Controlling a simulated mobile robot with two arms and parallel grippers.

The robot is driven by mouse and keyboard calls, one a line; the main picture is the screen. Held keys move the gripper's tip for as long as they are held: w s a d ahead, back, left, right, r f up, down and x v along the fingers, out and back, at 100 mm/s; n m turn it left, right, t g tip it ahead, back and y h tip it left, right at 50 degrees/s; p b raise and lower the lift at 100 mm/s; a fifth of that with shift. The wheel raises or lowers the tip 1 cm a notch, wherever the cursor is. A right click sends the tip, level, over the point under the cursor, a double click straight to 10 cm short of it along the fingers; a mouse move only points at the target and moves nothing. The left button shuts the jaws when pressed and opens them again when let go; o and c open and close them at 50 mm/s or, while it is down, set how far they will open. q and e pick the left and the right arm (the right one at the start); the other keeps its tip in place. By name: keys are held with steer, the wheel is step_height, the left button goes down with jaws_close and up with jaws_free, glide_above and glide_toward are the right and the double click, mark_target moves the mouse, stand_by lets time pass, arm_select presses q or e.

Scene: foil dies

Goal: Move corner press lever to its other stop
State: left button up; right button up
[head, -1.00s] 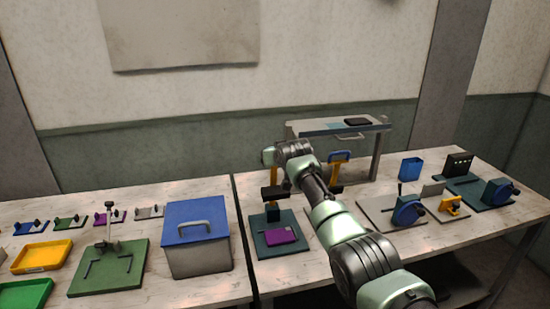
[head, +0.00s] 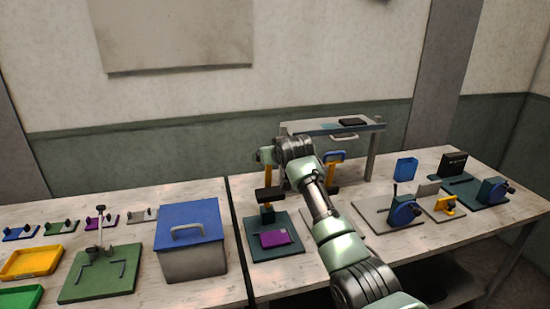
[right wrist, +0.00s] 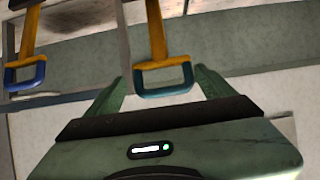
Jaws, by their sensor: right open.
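A press with a dark head (head: 269,193) stands on a teal base (head: 287,249) at the left of the right-hand bench. Its orange lever (head: 267,176) stands up beside my right gripper (head: 267,155), which partly hides it. I cannot tell which press is the corner press. My left gripper is not in view.
A second orange lever with blue handle (head: 334,157) stands to the right, partly behind my right arm. A purple block (head: 275,239) lies on the teal base. A blue-lidded box (head: 190,225) stands left. A raised shelf (head: 330,127) is behind.

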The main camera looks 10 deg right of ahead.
steer(key=shift+b+v, duration=0.4)
steer(key=shift+v, duration=1.2)
